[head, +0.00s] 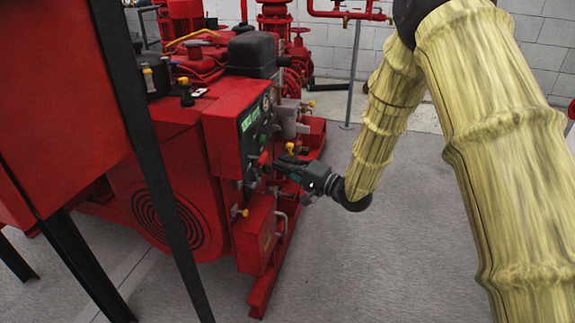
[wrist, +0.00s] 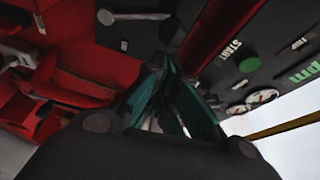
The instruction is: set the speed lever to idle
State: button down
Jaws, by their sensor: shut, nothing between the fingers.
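The dark control panel (head: 256,125) is on the end of the red pumpset, with green display text. My gripper (head: 281,164) is at the panel's lower right side. In the wrist view its fingers (wrist: 161,70) are shut and empty, pointing at the dark panel face (wrist: 135,35). A grey lever-like bar (wrist: 135,17) with a round end lies on that face beyond the fingertips, with small labels beside it. I cannot tell for sure whether it is the speed lever, or read its setting. Contact between fingertips and panel cannot be made out.
A red bar (wrist: 214,32) runs close past the fingertips, near the START marking (wrist: 229,50). Gauges (wrist: 262,97) show at right. A red box (head: 256,235) sits below the panel. A red tank (head: 60,95) on black legs stands at left. The grey floor (head: 390,250) at right is clear.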

jog(key=shift+s+a+r+p, duration=0.1)
jog(key=shift+s+p, duration=0.05)
jog(key=shift+p, duration=0.3)
jog(key=shift+s+a+f+p, duration=0.15)
jog(key=shift+s+a+p, duration=0.15)
jog(key=shift+p, duration=0.25)
jog(key=shift+s+a+f+p, duration=0.15)
jog(key=shift+s+p, duration=0.25)
jog(key=shift+p, duration=0.15)
